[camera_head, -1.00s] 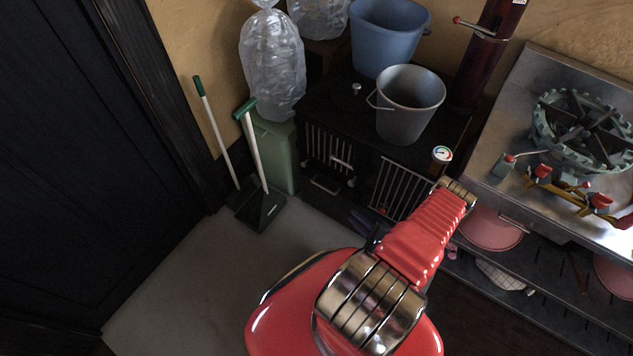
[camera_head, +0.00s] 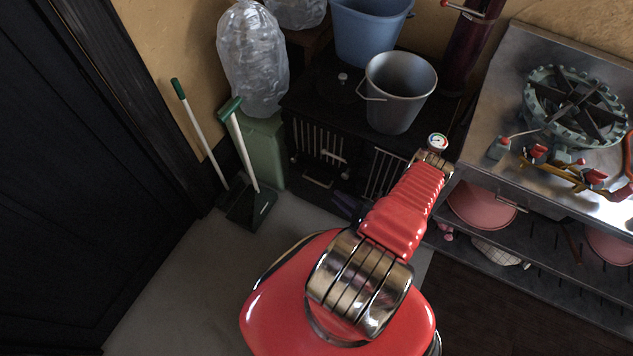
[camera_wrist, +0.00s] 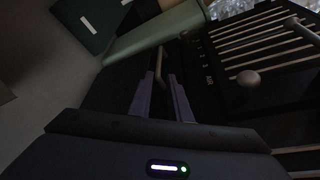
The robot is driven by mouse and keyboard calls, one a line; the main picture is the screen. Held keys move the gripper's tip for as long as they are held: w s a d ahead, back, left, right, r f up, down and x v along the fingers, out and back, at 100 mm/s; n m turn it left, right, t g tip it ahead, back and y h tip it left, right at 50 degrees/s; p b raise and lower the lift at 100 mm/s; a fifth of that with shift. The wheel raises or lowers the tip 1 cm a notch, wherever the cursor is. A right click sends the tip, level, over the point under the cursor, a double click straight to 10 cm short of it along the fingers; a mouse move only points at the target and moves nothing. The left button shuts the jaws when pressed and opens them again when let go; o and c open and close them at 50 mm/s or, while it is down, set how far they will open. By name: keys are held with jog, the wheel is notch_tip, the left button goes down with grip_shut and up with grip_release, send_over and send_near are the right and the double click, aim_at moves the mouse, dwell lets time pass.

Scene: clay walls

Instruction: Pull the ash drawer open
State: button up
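The ash drawer handle (camera_head: 318,181) is a small pale metal bar low on the left front of the black stove (camera_head: 325,100). In the wrist view the handle (camera_wrist: 158,64) sits at the fingertips, in line with the gap between them. The drawer front is dark and I cannot tell its edges; the drawer looks shut. My gripper (camera_wrist: 161,82) has two purple fingers set apart, with no grip on the bar visible. In the head view my gripper (camera_head: 345,202) is partly hidden behind my red arm, just right of the handle.
The barred stove door (camera_wrist: 262,40) with knobs is close on the right in the wrist view. A green bin (camera_head: 263,155) and a dustpan (camera_head: 250,207) stand left of the stove. A metal bucket (camera_head: 397,92) stands on top. The grey floor in front is clear.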

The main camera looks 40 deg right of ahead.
aim_at(320, 183)
jog(key=x, duration=1.3)
jog(key=shift+w+a+f, duration=0.1)
jog(key=shift+w, duration=0.05)
jog(key=shift+c, duration=0.2)
grip_shut()
